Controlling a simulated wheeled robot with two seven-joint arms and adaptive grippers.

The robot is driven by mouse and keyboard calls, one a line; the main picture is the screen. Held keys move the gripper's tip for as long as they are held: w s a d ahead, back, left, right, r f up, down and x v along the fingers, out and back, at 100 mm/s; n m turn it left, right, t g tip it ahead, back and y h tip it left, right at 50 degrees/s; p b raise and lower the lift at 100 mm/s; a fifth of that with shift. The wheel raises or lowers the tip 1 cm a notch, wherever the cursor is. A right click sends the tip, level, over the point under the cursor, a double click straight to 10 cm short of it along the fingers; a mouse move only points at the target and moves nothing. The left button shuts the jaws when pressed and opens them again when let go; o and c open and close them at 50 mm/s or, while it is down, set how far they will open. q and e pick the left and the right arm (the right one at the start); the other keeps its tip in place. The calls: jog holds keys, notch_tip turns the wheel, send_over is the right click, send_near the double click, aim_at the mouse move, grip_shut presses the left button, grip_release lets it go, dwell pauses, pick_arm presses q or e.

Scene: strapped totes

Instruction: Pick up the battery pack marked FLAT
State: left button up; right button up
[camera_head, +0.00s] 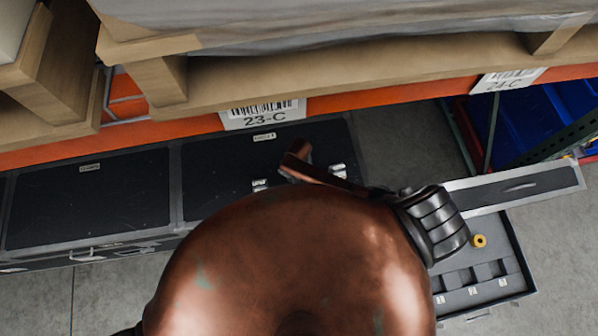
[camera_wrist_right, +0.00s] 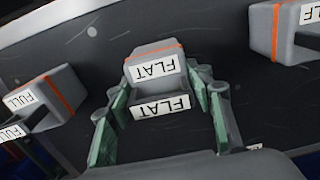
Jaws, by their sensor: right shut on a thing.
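In the right wrist view, a grey battery pack (camera_wrist_right: 152,57) with an orange stripe carries FLAT labels on its top and front. My right gripper (camera_wrist_right: 160,88) has its green-padded fingers on both sides of this pack and is shut on it. Whether the pack is clear of the surface below cannot be told. In the head view my arm hides the right gripper and the pack. My left gripper is not in view.
An open case (camera_head: 505,262) with labelled slots and a yellow ring (camera_head: 479,240) lies at the right in the head view. Dark closed cases (camera_head: 90,200) line the left. An orange rack beam (camera_head: 370,98) and wooden pallets (camera_head: 330,70) are above them.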

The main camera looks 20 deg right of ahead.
grip_shut()
jog(key=shift+w+r, duration=0.1)
jog(key=shift+r, duration=0.05)
dwell(0.4)
